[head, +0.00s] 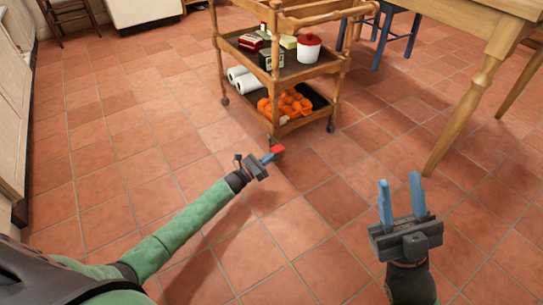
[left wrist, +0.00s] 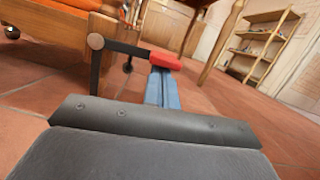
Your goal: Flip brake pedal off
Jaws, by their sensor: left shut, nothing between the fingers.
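The brake pedal is a red block on a dark bar at the lower front corner of a wooden trolley (head: 275,133). Its red end (head: 277,149) shows just past my left fingertips in the head view. In the left wrist view the red pedal (left wrist: 153,56) is near the top middle, joined to a dark bar with a round pivot. My left gripper (head: 268,157) is shut and empty, its blue fingers (left wrist: 161,88) at the pedal; I cannot tell whether they touch it. My right gripper (head: 401,178) is open and empty, over the floor at the right.
The trolley stands on casters (head: 224,100) with boxes, a red-lidded white pot (head: 308,49), white rolls and orange items on its shelves. A wooden table (head: 475,95) stands at the right. The tiled floor (head: 120,130) left of the trolley is clear.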

